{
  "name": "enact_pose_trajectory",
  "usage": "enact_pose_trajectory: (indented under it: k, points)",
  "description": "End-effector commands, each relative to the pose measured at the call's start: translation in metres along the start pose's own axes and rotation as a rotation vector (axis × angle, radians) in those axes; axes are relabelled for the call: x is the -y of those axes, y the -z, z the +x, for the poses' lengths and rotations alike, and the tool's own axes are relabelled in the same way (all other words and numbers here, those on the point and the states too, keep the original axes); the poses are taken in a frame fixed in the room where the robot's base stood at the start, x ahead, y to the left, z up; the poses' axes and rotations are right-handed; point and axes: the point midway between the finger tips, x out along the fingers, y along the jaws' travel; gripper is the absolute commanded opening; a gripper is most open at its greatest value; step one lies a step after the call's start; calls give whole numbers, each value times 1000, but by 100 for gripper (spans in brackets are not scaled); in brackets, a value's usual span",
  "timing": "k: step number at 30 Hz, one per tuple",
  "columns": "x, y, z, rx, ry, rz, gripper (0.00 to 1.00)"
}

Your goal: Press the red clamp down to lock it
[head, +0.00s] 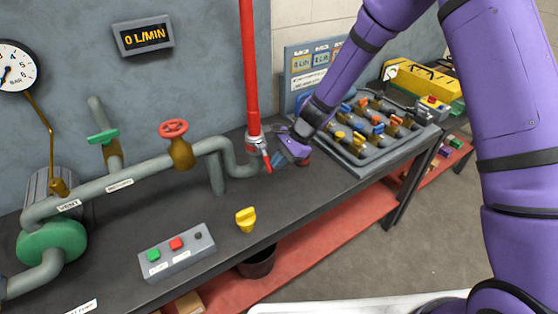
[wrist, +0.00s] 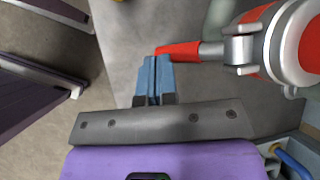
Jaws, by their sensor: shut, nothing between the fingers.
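The red clamp handle (head: 267,161) sticks out from a metal collar (head: 256,142) at the foot of the tall red pipe (head: 249,70). In the wrist view the red handle (wrist: 178,51) points left from its metal hinge (wrist: 238,50), beside the red and white coupling (wrist: 300,42). My gripper (head: 277,159) is just right of the handle. In the wrist view its blue fingers (wrist: 153,62) are shut and empty, with the handle's tip at their ends. I cannot tell whether they touch. The lower part of the coupling is hidden in the head view.
Grey pipework with a red valve wheel (head: 173,128) runs left of the clamp. A yellow knob (head: 246,219) and a button box (head: 177,252) stand on the dark bench. A tray of coloured valves (head: 365,135) lies right of my gripper. The front bench strip is partly clear.

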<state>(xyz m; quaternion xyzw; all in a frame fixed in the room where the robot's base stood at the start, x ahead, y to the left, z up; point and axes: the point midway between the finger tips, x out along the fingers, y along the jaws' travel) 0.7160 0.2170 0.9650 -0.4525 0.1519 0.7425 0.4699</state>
Motion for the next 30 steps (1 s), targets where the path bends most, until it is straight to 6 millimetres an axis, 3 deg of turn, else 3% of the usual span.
enact_pose_trajectory:
  k: [30]
  points:
    - [2,-8,-22,0,1,0,0]
